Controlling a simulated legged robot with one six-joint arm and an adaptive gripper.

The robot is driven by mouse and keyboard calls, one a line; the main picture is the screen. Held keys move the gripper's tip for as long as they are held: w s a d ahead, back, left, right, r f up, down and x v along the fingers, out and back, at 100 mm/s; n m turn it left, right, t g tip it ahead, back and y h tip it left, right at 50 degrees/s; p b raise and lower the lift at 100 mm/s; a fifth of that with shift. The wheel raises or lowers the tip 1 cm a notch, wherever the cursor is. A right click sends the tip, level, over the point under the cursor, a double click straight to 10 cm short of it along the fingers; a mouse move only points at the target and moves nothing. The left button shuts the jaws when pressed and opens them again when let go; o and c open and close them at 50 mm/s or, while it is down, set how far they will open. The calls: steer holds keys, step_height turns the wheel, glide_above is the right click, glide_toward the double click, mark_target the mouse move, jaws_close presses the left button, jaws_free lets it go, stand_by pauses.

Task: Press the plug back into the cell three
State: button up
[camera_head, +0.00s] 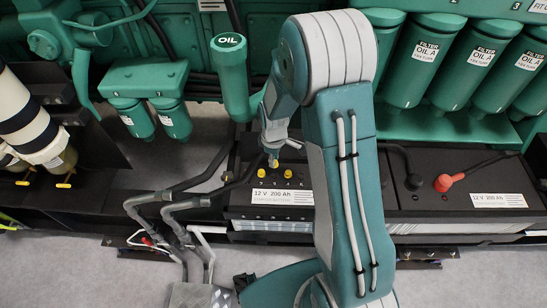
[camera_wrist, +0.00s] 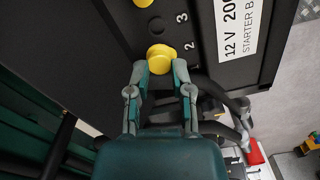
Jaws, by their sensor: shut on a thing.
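My gripper (camera_wrist: 160,68) is shut on a yellow plug (camera_wrist: 160,57), which shows between the fingertips in the wrist view. The plug is over the black top of the starter battery (camera_wrist: 205,18), beside the printed 2. I cannot tell its height above the lid. A dark round opening (camera_wrist: 157,26) shows beside the printed 3, just beyond the held plug. Another yellow plug (camera_wrist: 143,3) sits past it at the top edge. In the head view my gripper (camera_head: 273,157) is over the left battery (camera_head: 240,180), with yellow plugs (camera_head: 288,173) around it.
A second battery (camera_head: 440,180) with a red terminal cap (camera_head: 448,181) stands to the right. Green oil filters (camera_head: 415,60) and an OIL filler (camera_head: 232,70) stand behind. Grey hoses (camera_head: 180,200) run at the left. Black cables (camera_wrist: 215,95) lie near my fingers.

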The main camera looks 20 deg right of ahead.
mark_target(274, 174)
steer(key=shift+w+d, duration=0.15)
steer(key=shift+d, duration=0.05)
steer(key=shift+f+n, duration=0.25)
steer(key=shift+n, duration=1.45)
steer(key=shift+f, duration=2.65)
steer(key=o, duration=0.9)
steer(key=shift+o, duration=0.2)
